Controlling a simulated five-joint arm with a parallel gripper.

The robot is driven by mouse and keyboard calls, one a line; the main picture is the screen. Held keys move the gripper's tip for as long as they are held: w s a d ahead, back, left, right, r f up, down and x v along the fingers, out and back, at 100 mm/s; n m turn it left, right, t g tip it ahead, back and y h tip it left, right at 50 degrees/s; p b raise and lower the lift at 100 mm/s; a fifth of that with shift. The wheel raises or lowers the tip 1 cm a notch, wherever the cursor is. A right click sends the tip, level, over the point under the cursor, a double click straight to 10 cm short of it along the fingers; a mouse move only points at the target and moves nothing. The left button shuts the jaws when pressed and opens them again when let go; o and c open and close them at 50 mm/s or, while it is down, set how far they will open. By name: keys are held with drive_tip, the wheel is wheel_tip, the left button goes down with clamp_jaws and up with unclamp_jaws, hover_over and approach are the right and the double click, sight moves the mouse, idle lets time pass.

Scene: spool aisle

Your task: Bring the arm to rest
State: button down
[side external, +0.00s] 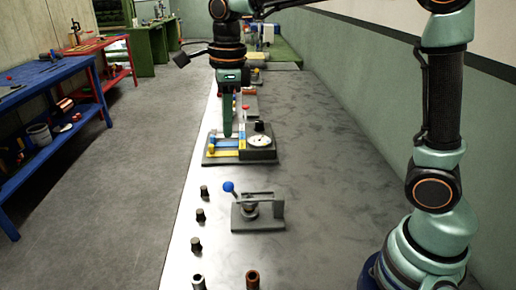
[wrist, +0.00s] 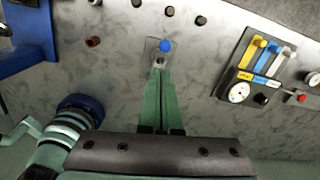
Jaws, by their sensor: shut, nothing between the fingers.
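My gripper (side external: 228,134) hangs fingers-down above the grey bench in the side view. Its green fingers are shut with nothing between them. In the wrist view the closed fingers (wrist: 160,74) overlap the base of a small grey fixture with a blue knob (wrist: 166,46). In the side view this blue-knobbed fixture (side external: 258,212) stands nearer the camera than the fingers. Behind the fingertips is a panel with a dial gauge and coloured levers (side external: 258,155). I cannot tell the exact height of the fingertips above the bench.
Several dark pegs (side external: 200,215) line the left edge of the bench, with a brown ring-shaped piece (side external: 253,279) at the front. Bare bench (side external: 330,170) lies right of the fixtures, beside the green wall. Blue (side external: 45,75) and red (side external: 95,45) worktables stand across the floor.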

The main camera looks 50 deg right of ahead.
drive_tip(key=s+d+n+t, duration=0.2)
drive_tip(key=s+d+n, duration=0.2)
drive_tip(key=n, duration=0.8)
drive_tip(key=s+d+f+n+t, duration=0.1)
drive_tip(key=s+d+n+t, duration=0.2)
drive_tip(key=s+n, duration=0.5)
drive_tip(key=shift+d+n, duration=0.35)
drive_tip(key=shift+n, duration=2.25)
